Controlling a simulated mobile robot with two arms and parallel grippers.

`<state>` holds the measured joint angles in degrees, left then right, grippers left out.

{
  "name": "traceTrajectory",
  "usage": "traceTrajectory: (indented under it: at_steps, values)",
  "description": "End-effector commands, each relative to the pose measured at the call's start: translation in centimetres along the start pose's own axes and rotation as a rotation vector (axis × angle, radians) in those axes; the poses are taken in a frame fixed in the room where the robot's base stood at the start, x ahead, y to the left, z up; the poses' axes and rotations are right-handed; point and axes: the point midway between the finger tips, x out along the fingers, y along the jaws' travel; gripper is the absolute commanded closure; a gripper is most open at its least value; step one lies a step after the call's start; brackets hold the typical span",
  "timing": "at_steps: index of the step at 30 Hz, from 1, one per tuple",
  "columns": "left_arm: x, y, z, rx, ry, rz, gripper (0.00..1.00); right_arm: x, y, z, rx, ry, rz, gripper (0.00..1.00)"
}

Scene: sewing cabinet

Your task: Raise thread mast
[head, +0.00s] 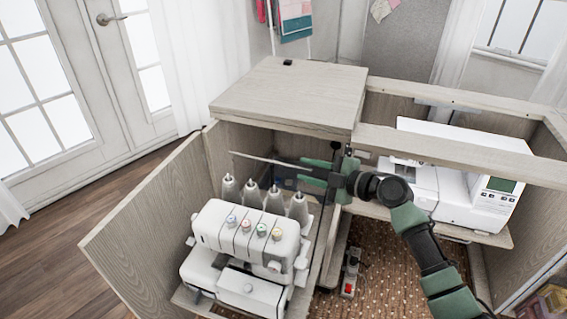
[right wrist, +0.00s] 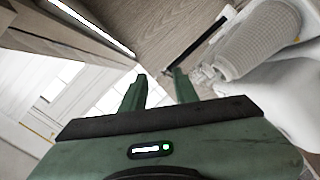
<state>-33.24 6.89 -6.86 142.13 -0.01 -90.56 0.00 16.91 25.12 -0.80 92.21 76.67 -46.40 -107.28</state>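The white serger (head: 250,235) stands in the open left bay of the cabinet, with several pale thread cones (head: 251,194) at its back. A thin bar (head: 262,159), which looks like part of the thread mast, extends above the cones toward my right gripper (head: 305,171). In the right wrist view, the two green fingers of my right gripper (right wrist: 158,82) are apart with nothing visible between them. A black bar (right wrist: 198,43) lies just beyond the right fingertip, beside a thread cone (right wrist: 262,42). I cannot tell whether they touch. My left gripper is not in view.
The cabinet top (head: 290,90) overhangs just behind my right gripper. The open door panel (head: 150,225) flanks the serger on the left. A white sewing machine (head: 465,185) sits in the right bay. A foot pedal (head: 349,280) lies below.

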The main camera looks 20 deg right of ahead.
Motion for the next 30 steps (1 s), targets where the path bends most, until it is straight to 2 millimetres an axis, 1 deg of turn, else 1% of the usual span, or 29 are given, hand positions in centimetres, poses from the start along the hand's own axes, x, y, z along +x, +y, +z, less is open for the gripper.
traceTrajectory:
  at_steps: [9,12,17,24,25,26,27,28,30]
  values:
    - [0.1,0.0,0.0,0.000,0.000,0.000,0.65,5.0,0.0,-0.1,0.002,0.002,0.000,0.70]
    - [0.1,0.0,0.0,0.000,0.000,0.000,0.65,6.2,0.0,-0.1,0.003,0.002,0.001,0.70]
    - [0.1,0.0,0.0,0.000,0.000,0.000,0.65,7.2,0.0,0.0,0.000,0.000,0.000,0.70]
    - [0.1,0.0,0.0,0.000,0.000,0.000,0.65,7.3,0.0,0.0,-0.001,0.000,-0.001,0.70]
    - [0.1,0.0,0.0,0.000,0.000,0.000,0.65,7.3,0.0,0.0,0.000,0.000,-0.001,0.73]
    - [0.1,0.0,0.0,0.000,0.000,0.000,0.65,7.3,0.0,0.0,0.000,0.000,-0.001,0.81]
    - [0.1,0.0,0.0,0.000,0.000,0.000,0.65,7.3,0.0,0.0,0.000,0.000,-0.001,0.92]
    - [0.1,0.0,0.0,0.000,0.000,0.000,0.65,7.3,0.0,0.0,0.000,0.000,-0.001,1.00]
    - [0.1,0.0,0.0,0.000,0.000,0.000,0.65,7.3,-0.1,0.0,0.000,0.000,-0.001,1.00]
